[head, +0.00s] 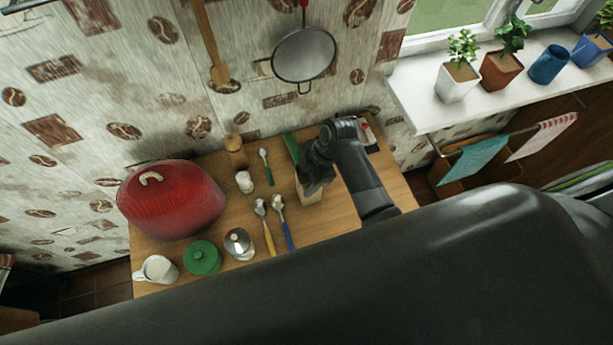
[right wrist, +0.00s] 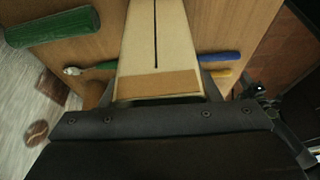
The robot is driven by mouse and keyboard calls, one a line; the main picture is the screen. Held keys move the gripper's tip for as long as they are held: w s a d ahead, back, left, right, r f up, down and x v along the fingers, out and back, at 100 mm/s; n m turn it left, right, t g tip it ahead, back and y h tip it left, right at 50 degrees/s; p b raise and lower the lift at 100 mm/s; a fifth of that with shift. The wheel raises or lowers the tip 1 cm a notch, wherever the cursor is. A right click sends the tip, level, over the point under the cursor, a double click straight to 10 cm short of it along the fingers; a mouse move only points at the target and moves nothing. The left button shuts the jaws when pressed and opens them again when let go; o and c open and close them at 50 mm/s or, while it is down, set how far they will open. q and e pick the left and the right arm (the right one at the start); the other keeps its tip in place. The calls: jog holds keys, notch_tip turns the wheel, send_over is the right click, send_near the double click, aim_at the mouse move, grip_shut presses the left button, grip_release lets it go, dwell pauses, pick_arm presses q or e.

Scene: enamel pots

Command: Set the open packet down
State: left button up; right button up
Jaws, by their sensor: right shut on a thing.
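The open packet (head: 311,195) is pale beige and box-like, on or just above the wooden table (head: 338,203); I cannot tell which. In the right wrist view the packet (right wrist: 178,35) shows a dark slit along its face and a brown band at its near end. My right gripper (head: 314,172) is shut on the packet, with a finger on each side of it in the wrist view (right wrist: 158,88). The gripper hides part of the packet in the head view. My left gripper is not in view.
Left of the packet lie a yellow-handled spoon (head: 268,238), a blue-handled spoon (head: 286,232) and a green-handled spoon (head: 267,170). A green cylinder (right wrist: 52,27) is close by. A red bread bin (head: 172,200), green pot (head: 202,258), metal-lidded jar (head: 239,243) and white mug (head: 157,269) stand farther left.

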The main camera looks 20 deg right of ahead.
jog(key=o, duration=1.3)
jog(key=shift+f, duration=0.1)
jog(key=shift+o, duration=0.2)
